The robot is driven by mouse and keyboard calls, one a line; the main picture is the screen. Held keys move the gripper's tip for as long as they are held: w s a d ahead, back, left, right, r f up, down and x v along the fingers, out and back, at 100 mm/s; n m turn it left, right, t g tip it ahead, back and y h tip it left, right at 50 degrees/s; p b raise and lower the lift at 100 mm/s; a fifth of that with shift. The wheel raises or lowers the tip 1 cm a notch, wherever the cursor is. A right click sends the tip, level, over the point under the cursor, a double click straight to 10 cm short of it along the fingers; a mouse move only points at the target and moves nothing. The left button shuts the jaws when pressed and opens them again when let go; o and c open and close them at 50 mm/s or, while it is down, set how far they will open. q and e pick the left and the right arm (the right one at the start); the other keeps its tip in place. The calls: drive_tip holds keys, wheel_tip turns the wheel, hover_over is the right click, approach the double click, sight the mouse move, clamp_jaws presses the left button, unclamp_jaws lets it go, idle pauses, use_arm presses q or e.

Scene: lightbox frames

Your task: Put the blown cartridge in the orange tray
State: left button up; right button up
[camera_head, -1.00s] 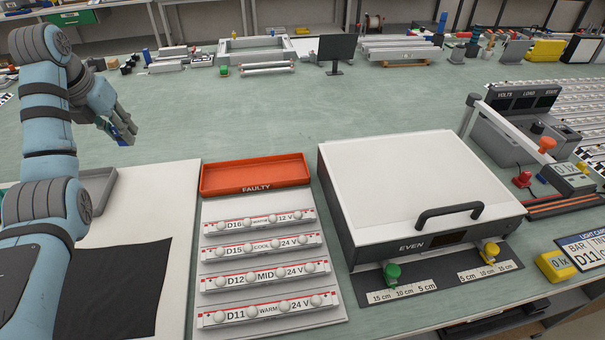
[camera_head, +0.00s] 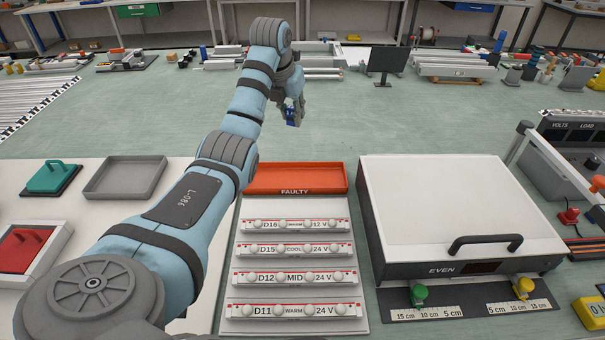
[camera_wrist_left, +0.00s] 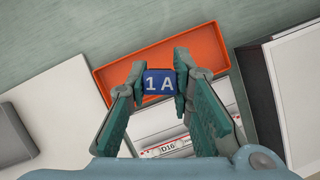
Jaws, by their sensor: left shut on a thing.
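My left gripper (camera_head: 292,114) is shut on a small blue cartridge (camera_head: 291,123), held in the air; in the head view it appears just beyond the orange tray. In the left wrist view, the cartridge (camera_wrist_left: 159,82) is marked "1 A" and sits between the two fingertips (camera_wrist_left: 160,78). The orange tray (camera_head: 295,190) is labelled "FAULTY" and looks empty. In the left wrist view, the tray (camera_wrist_left: 207,42) lies below and behind the cartridge, partly hidden by the fingers. My right gripper is not in view.
A rack with several labelled light bars (camera_head: 296,310) stands in front of the tray. A white-topped box (camera_head: 440,190) with a black handle is right of it. A grey tray (camera_head: 125,178) lies to the left.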

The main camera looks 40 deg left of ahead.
use_arm(q)
drive_tip(key=f+b, duration=0.2)
drive_tip(key=f, duration=0.7)
drive_tip(key=f+b, duration=0.2)
drive_tip(key=f, duration=0.8)
drive_tip(key=shift+w+d, duration=0.15)
drive_tip(key=shift+d, duration=0.05)
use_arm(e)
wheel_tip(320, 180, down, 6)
use_arm(q)
drive_tip(key=shift+f, duration=0.1)
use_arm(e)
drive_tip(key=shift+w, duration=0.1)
use_arm(q)
drive_tip(key=o, duration=0.9)
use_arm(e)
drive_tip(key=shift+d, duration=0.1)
use_arm(q)
drive_tip(key=shift+r, duration=0.5)
drive_tip(key=p+v, duration=0.2)
drive_tip(key=v, duration=0.9)
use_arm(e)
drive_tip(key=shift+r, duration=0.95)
